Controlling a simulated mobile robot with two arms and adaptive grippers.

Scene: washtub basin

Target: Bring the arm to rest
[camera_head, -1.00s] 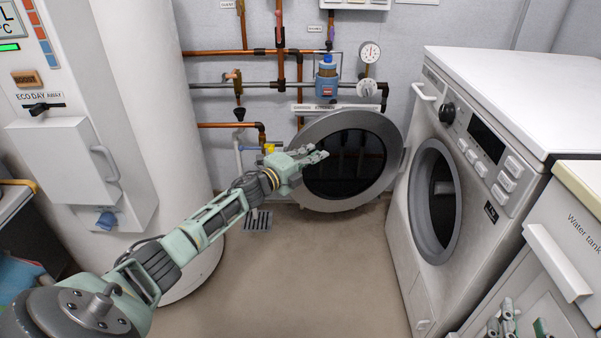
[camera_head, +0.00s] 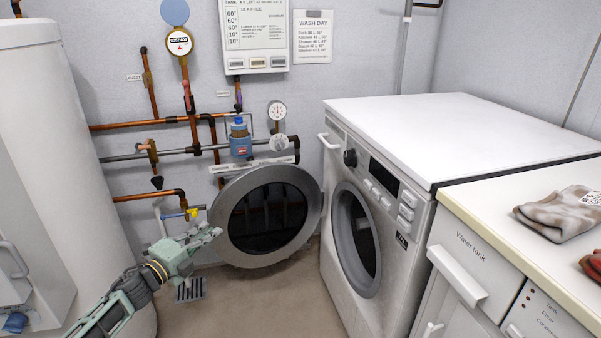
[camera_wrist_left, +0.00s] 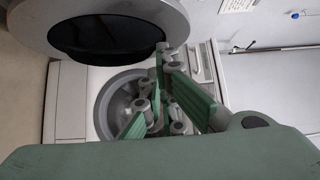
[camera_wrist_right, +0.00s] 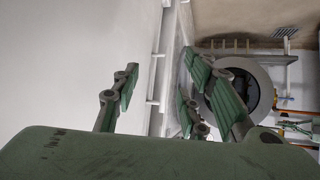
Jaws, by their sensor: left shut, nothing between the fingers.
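My left gripper (camera_head: 212,234) is pale green and reaches up from the lower left in the head view. Its fingers are together and hold nothing. It appears in front of the left edge of a round grey-rimmed door with dark glass (camera_head: 268,215); I cannot tell whether they touch. In the left wrist view the closed fingers (camera_wrist_left: 160,95) overlap a white machine front. My right gripper (camera_wrist_right: 160,95) shows only in the right wrist view. Its fingers are spread apart and empty, beside a pale flat surface (camera_wrist_right: 70,60).
A white washing machine (camera_head: 440,130) stands right of the round door. A water tank cabinet (camera_head: 500,225) with a cream top holds a folded patterned cloth (camera_head: 563,213). Copper pipes (camera_head: 150,122) run along the wall. A white cylinder (camera_head: 60,150) stands left. Floor shows between.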

